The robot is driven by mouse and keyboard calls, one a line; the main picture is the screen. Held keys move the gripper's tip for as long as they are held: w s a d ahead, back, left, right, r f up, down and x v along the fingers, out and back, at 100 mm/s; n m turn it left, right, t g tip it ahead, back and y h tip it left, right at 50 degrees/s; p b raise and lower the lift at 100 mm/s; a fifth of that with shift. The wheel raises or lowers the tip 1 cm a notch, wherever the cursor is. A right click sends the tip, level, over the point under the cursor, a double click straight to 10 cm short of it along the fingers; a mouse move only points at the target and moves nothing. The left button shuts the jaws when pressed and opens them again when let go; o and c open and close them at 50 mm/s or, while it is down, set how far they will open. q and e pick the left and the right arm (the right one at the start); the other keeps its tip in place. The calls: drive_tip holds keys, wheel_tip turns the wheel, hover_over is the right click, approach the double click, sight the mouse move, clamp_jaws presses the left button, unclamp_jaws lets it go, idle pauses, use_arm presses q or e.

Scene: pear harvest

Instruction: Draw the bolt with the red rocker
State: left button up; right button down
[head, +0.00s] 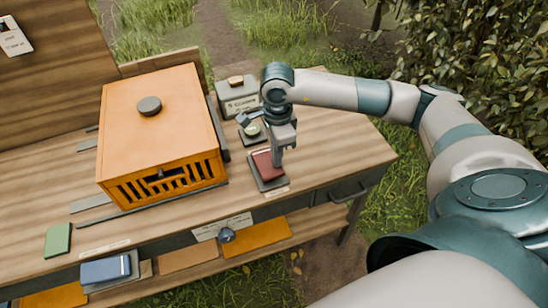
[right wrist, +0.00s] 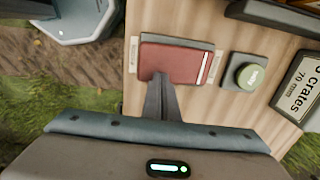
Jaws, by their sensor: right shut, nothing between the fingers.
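The red rocker (head: 264,160) is a dark red plate on a grey base near the bench's right front. It also shows in the right wrist view (right wrist: 178,65), with a pale line near one end. My right gripper (head: 278,160) is shut and empty, pointing down at the rocker. In the right wrist view the closed fingertips (right wrist: 160,80) overlap the rocker's edge; I cannot tell whether they touch it. An orange slatted box (head: 150,130) stands left of it, with a dark fitting (head: 165,175) on its front. I cannot tell whether that is the bolt. My left gripper is out of view.
A green round button (head: 252,129) sits just behind the rocker, with a sign block (head: 238,97) farther back. A blue rocker (head: 106,270), a green plate (head: 58,239) and a round knob (head: 227,235) are along the front. A drawer handle (head: 350,190) juts out at right.

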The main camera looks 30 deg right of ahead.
sight(272, 167)
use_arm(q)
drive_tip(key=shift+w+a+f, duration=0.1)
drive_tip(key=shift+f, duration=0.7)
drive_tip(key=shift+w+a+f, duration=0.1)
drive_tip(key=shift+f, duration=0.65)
use_arm(e)
drive_tip(key=shift+f, duration=1.35)
use_arm(q)
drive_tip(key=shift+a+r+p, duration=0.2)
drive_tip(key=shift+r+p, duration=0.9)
drive_tip(key=shift+p, duration=0.25)
use_arm(e)
drive_tip(key=shift+w+a+r, duration=0.1)
drive_tip(key=shift+a+r, duration=0.15)
drive_tip(key=shift+r, duration=0.95)
drive_tip(key=shift+a+r, duration=0.25)
drive_tip(key=shift+r, duration=1)
drive_tip(key=shift+w+a+r, duration=0.1)
drive_tip(key=shift+a+r, duration=0.15)
drive_tip(key=shift+r, duration=0.95)
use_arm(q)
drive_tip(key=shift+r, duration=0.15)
use_arm(e)
drive_tip(key=shift+r, duration=0.1)
